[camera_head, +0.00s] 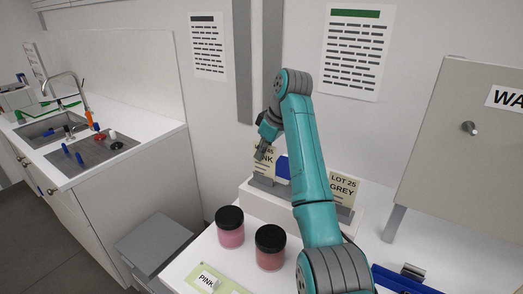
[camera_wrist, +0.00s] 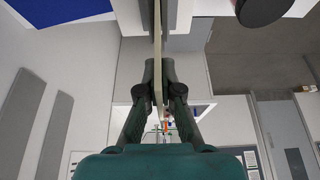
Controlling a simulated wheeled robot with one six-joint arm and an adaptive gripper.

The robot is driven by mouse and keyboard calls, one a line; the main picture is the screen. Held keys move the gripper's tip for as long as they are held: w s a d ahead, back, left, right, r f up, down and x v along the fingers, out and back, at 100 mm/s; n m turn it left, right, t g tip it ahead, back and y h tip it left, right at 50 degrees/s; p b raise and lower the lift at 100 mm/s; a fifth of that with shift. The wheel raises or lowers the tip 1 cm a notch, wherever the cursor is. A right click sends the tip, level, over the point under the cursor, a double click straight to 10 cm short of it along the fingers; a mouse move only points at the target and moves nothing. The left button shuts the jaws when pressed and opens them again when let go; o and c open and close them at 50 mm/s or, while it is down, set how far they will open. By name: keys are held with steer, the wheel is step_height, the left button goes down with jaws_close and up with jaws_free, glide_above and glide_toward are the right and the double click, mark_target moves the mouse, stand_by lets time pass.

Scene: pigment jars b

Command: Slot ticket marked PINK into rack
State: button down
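My gripper (camera_head: 263,151) is shut on a cream ticket (camera_head: 263,163) whose visible print ends in "NK"; my fingers cover part of its text. In the wrist view the ticket (camera_wrist: 158,35) shows edge-on as a thin strip between my two fingers (camera_wrist: 158,85). The ticket stands roughly upright at the left grey holder of the white rack (camera_head: 254,199). Its lower edge is close to that holder; I cannot tell whether it sits in the slot. A ticket marked LOT 25 GREY (camera_head: 343,188) stands at the rack's right end. My arm hides the rack's middle.
A pink jar (camera_head: 230,232) and a reddish jar (camera_head: 270,252), both black-lidded, stand in front of the rack. A pale green strip (camera_head: 233,288) with a PINK label (camera_head: 207,281) lies at the front. A grey cabinet (camera_head: 455,150) stands right; a sink counter (camera_head: 150,138) is left.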

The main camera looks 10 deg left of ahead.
steer(key=shift+f, duration=0.8)
steer(key=c, duration=1.2)
jaws_free()
steer(key=shift+c, duration=0.2)
steer(key=shift+r, duration=3)
